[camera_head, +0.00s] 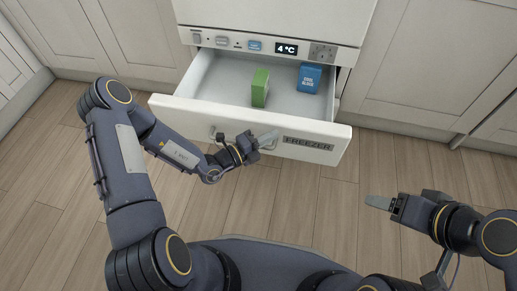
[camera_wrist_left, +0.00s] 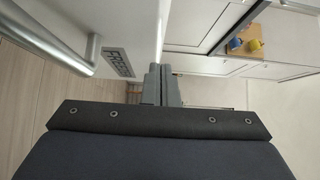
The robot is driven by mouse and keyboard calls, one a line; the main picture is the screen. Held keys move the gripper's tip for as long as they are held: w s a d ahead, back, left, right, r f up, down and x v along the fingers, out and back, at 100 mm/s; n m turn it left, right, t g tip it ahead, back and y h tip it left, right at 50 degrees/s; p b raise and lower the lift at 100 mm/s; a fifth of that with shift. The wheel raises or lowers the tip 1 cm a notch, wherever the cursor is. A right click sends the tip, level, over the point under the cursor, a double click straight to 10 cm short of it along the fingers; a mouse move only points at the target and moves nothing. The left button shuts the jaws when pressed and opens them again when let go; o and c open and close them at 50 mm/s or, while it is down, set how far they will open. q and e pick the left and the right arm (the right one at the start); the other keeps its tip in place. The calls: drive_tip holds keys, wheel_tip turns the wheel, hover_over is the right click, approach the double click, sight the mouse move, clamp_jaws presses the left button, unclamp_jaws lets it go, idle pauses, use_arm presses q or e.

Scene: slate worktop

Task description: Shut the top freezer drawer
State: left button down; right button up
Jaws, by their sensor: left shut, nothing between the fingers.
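The white top freezer drawer (camera_head: 185,106) stands pulled out below the control panel, with its inside showing. Its front carries a FREEZER label (camera_head: 307,144) and a metal handle (camera_head: 216,131), partly hidden by my left gripper. The label (camera_wrist_left: 118,62) and handle (camera_wrist_left: 62,42) also show in the left wrist view. My left gripper (camera_head: 269,136) is shut and empty at the drawer front, left of the label; its closed fingers (camera_wrist_left: 160,84) show beside the front. I cannot tell whether they touch it. My right gripper (camera_head: 378,202) is over the floor, away from the drawer; its finger gap is unclear.
A green box (camera_head: 260,87) and a blue box (camera_head: 309,78) stand inside the drawer. The panel above shows a 4 °C display (camera_head: 287,48). White cabinets flank the unit. Blue and yellow items lie on a wooden board (camera_wrist_left: 262,45). The wooden floor is clear.

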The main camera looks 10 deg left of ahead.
use_arm(q)
drive_tip(key=shift+w, duration=1.05)
use_arm(e)
drive_tip(key=shift+f, duration=0.45)
